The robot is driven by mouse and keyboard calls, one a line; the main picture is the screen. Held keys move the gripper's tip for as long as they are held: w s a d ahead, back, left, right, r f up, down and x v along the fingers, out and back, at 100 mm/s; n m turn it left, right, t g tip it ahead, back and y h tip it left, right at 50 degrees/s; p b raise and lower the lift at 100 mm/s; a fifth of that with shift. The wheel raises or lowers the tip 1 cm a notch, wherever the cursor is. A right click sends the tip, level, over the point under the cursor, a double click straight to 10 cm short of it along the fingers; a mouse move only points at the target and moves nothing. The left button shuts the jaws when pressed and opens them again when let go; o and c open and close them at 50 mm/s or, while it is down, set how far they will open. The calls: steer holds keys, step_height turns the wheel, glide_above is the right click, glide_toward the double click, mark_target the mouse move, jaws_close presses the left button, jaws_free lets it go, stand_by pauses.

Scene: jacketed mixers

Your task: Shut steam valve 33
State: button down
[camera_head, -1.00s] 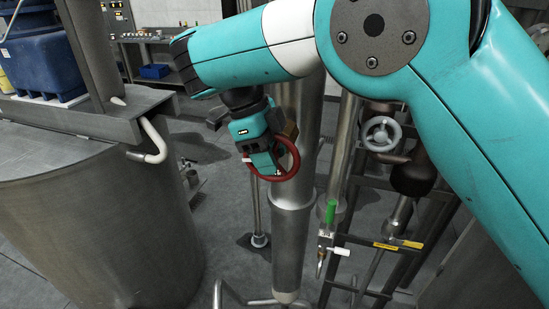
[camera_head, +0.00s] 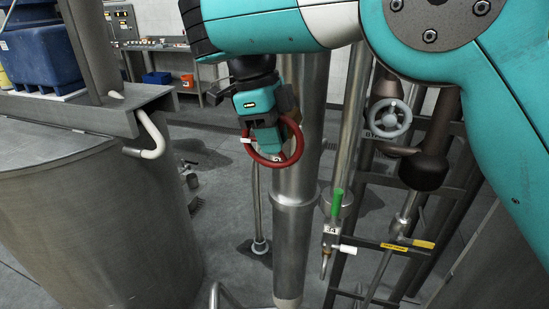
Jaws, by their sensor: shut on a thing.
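A red handwheel (camera_head: 300,150) is in front of a thick vertical steel pipe (camera_head: 295,230), left of the picture's middle. A small white mark sits at its left rim. My gripper (camera_head: 268,146), teal and dark, comes down from above and is shut on the red handwheel; its fingers hide part of the rim and hub. I cannot read a number 33 on it. A grey handwheel (camera_head: 390,119) is on the piping to the right, apart from my gripper, with a partly hidden label behind it.
A green-handled valve (camera_head: 337,203) with a small number plate and white lever is low right of the pipe. A large steel vessel (camera_head: 90,220) stands at left, with a bent white-ended pipe (camera_head: 152,140). Dark rack framing (camera_head: 345,262) fills the right.

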steer(key=shift+d+f+t+y+b, duration=0.2)
steer(key=shift+y+b, duration=0.45)
steer(key=shift+b, duration=1.65)
steer(key=shift+a+f+t+y+b, duration=0.2)
steer(key=shift+y+b, duration=0.4)
steer(key=shift+b, duration=1.7)
steer(key=shift+d+f+t+y+b, duration=0.2)
steer(key=shift+y+b, duration=0.45)
steer(key=shift+b, duration=1.65)
steer(key=b, duration=0.2)
steer(key=y+b, duration=0.1)
steer(key=b, duration=0.1)
steer(key=shift+r+t, duration=0.25)
steer(key=shift+t, duration=0.05)
steer(key=shift+y+b, duration=0.4)
steer(key=shift+b, duration=0.2)
steer(key=shift+s+r+b, duration=0.1)
steer(key=shift+r+b, duration=0.15)
steer(key=shift+b, duration=0.15)
steer(key=c, duration=1)
jaws_free()
